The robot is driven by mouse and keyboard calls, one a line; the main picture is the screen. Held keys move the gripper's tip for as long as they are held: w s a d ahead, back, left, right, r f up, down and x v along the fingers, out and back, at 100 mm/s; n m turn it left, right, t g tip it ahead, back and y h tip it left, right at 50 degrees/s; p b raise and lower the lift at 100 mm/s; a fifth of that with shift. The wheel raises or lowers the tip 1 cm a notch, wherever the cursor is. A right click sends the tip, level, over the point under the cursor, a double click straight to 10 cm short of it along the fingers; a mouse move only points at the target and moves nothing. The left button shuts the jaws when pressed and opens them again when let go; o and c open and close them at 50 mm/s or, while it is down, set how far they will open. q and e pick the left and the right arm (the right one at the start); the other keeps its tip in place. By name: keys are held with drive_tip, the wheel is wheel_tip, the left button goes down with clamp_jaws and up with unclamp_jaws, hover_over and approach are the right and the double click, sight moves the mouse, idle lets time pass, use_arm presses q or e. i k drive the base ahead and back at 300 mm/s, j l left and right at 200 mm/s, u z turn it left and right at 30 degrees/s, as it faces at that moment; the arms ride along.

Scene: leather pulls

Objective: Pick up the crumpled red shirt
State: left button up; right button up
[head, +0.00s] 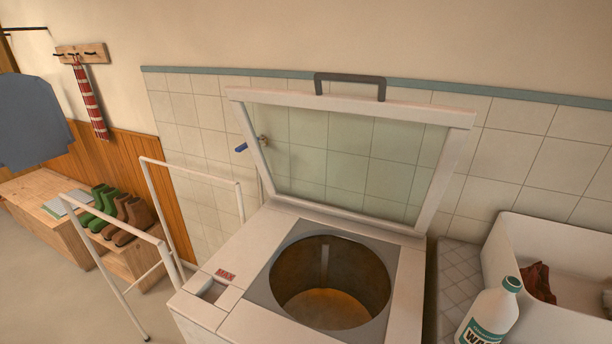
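A crumpled dark red cloth (539,283), which looks like the red shirt, lies in the white sink (552,235) at the right edge. It rests against the sink's left inner side, and its lower part is partly hidden by the sink's front wall. Neither of my grippers is in the head view, so I cannot see where they are.
A washing machine (238,270) with an open drum and raised glass lid (345,150) fills the middle. A white bottle (488,316) stands before the sink on a tiled ledge (455,283). A white rack (190,163), boots (130,218) and a bench are left.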

sight(534, 277)
drive_tip(key=z, duration=1.6)
